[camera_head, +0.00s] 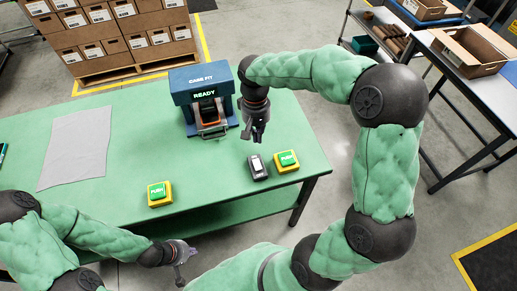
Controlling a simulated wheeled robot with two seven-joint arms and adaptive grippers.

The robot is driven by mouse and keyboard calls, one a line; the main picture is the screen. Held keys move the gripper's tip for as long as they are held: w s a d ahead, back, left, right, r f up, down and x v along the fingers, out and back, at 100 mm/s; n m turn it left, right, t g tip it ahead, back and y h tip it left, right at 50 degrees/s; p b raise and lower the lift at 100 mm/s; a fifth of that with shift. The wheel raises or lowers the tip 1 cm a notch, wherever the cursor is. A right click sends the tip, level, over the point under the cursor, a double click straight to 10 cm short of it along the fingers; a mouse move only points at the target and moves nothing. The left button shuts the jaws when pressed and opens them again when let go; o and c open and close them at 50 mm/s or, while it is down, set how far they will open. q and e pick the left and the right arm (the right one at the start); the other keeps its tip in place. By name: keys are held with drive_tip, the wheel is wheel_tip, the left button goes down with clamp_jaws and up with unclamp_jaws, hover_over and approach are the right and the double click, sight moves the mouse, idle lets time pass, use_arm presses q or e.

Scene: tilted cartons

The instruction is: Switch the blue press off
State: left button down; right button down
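The blue press (201,96) stands at the back right of the green table. Its top reads "CASE FIT" and its lit display reads "READY". An orange and dark piece (209,116) sits in its opening. Two yellow boxes with green "PUSH" buttons are on the table: one left of centre (159,193), one near the right edge (287,161). My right gripper (254,133) hangs just right of the press, pointing down; its fingers are too small to judge. My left gripper (181,275) is low, off the table's front edge, with nothing visible in it.
A small dark device (257,167) lies beside the right button box. A grey cloth (76,147) lies on the table's left part. Stacked cartons (115,30) stand on a pallet behind. A side table (480,85) with an open carton is at the right.

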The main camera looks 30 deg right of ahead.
sight(260, 167)
drive_tip(key=f+b, duration=0.1)
drive_tip(key=f, duration=0.3)
drive_tip(key=s+f+b, duration=0.1)
drive_tip(key=f, duration=0.3)
drive_tip(key=s+f+b, duration=0.1)
drive_tip(key=f, duration=0.4)
drive_tip(key=shift+a+f+b, duration=0.1)
drive_tip(key=shift+a+b, duration=0.1)
drive_tip(key=shift+b, duration=0.1)
